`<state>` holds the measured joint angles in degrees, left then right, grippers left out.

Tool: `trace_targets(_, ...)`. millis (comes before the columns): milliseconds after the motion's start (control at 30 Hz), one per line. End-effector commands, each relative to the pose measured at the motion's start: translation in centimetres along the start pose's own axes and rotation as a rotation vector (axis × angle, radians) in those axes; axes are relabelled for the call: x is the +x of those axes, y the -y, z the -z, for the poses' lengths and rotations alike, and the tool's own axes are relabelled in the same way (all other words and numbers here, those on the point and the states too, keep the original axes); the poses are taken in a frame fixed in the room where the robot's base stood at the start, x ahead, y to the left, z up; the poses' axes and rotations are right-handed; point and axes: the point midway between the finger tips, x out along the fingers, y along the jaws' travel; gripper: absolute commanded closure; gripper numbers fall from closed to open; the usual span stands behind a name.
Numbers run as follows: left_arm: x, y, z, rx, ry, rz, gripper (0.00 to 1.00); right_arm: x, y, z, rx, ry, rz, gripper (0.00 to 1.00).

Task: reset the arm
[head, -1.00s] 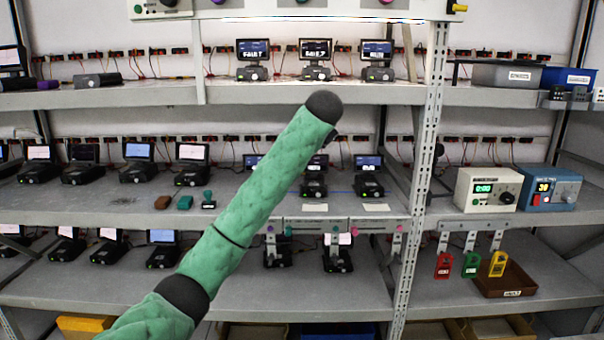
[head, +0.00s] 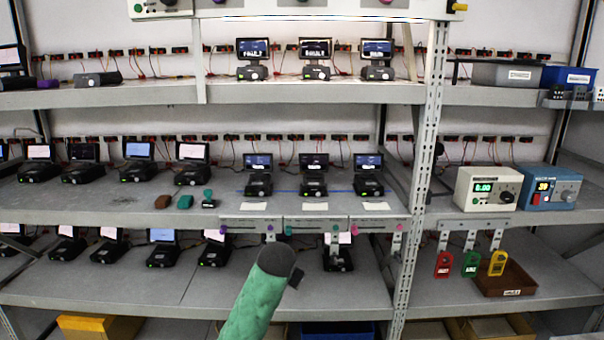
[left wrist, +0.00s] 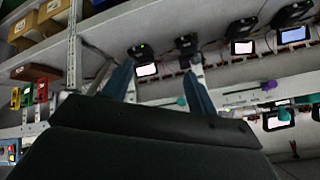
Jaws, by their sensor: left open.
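My left arm shows in the head view as a green padded link with a dark end, low in the middle in front of the lower shelf; its gripper is not visible there. In the left wrist view my left gripper (left wrist: 160,80) has its two bluish fingers apart with nothing seen between them. That view is tilted, with the rack post (left wrist: 72,45) at left. My right gripper is in neither view.
The rack's shelves (head: 110,198) hold several testers with screens. A perforated post (head: 422,150) stands right of centre. Red, green and yellow tags (head: 471,264) hang near a brown tray (head: 512,280). A white instrument (head: 487,189) and a blue one (head: 549,187) sit above.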

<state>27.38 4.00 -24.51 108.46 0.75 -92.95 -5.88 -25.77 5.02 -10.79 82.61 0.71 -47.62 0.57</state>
Motion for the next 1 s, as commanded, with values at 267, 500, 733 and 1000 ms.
trace_targets(267, 0.9, -3.0, -10.9, -0.082, 0.065, -0.055, 0.42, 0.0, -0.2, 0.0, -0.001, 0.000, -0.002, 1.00)
trace_targets(500, 0.1, -5.2, -19.8, -0.148, 0.122, -0.087, 0.42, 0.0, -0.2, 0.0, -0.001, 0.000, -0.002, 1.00)
trace_targets(733, -1.7, -7.0, -28.1, -0.211, 0.181, -0.107, 0.42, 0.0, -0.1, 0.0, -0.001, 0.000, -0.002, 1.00)
trace_targets(1000, -5.3, -9.0, -37.1, -0.277, 0.253, -0.118, 0.42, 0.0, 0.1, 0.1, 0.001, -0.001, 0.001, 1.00)
